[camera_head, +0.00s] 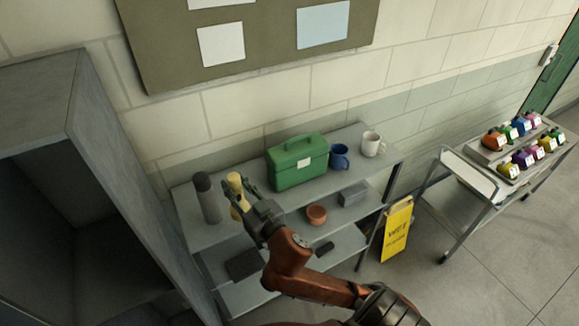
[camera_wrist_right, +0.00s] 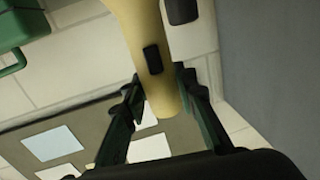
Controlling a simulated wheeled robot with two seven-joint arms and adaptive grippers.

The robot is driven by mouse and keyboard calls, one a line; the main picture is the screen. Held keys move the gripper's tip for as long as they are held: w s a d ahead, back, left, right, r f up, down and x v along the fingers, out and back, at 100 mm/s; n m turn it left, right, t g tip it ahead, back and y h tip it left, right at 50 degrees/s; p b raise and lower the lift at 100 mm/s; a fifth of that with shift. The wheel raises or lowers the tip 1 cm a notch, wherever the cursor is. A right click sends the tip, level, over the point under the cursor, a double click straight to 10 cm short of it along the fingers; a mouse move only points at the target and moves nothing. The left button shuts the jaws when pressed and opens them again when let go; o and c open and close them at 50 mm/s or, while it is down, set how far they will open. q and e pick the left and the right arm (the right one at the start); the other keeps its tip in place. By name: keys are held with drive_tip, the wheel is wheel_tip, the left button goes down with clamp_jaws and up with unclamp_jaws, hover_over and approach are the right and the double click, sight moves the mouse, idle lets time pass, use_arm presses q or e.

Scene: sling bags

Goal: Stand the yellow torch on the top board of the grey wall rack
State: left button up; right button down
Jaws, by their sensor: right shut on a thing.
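The yellow torch (camera_head: 235,184) is held roughly upright at the top board (camera_head: 248,213) of the grey wall rack, between a grey bottle and a green toolbox. My right gripper (camera_head: 244,193) is shut on the torch from the front. In the right wrist view the torch (camera_wrist_right: 162,98) lies between the fingers of the gripper (camera_wrist_right: 158,86), its dark switch facing the camera. Whether the torch's base touches the board cannot be told. My left gripper is out of view.
The grey bottle (camera_head: 206,198) stands close left of the torch, the green toolbox (camera_head: 297,164) close right. A blue mug (camera_head: 339,158) and white mug (camera_head: 372,145) stand further right. A tall grey cabinet (camera_head: 95,180) flanks the rack's left end. A yellow floor sign (camera_head: 397,230) stands right.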

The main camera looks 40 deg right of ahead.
drive_tip(key=w+d+f+b, duration=0.7)
drive_tip(key=w+d+f, duration=0.2)
drive_tip(key=f, duration=0.4)
drive_tip(key=shift+w+b, duration=0.4)
drive_tip(key=shift+w, duration=0.35)
drive_tip(key=shift+d+f, duration=0.1)
drive_tip(key=c, duration=1.5)
unclamp_jaws()
drive_tip(key=shift+c, duration=0.2)
